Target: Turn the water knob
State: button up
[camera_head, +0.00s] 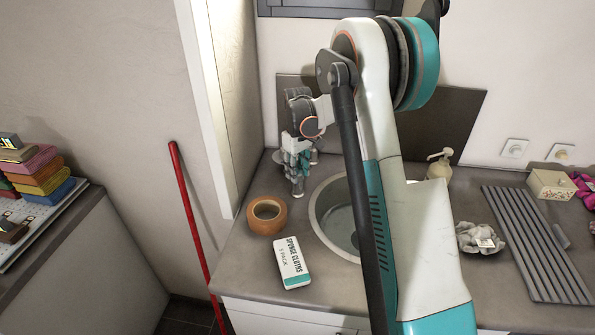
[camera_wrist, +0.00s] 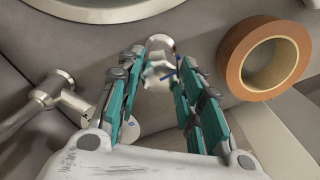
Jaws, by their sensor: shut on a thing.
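The water knob (camera_wrist: 160,72) is a pale metal knob on a short metal stem, between my gripper's (camera_wrist: 161,62) two teal fingers in the wrist view. My gripper is shut on the knob, with a finger on each side of it. The metal faucet (camera_wrist: 52,95) is to the left in that view, apart from the fingers. In the head view my gripper (camera_head: 298,180) points down at the back left of the counter, beside the sink (camera_head: 318,222). The knob is mostly hidden by my fingers there.
A roll of brown tape (camera_head: 267,215) lies close in front of my gripper; it also shows in the wrist view (camera_wrist: 236,60). A sponge cloths pack (camera_head: 291,262) lies nearer the front. A soap dispenser (camera_head: 439,165) and a grey drying rack (camera_head: 535,245) are to the right.

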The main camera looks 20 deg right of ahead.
jog(key=shift+m, duration=0.6)
jog(key=o, duration=1.1)
jog(key=shift+r, duration=0.1)
notch_tip(320, 180, up, 12)
jog(key=shift+f, duration=0.1)
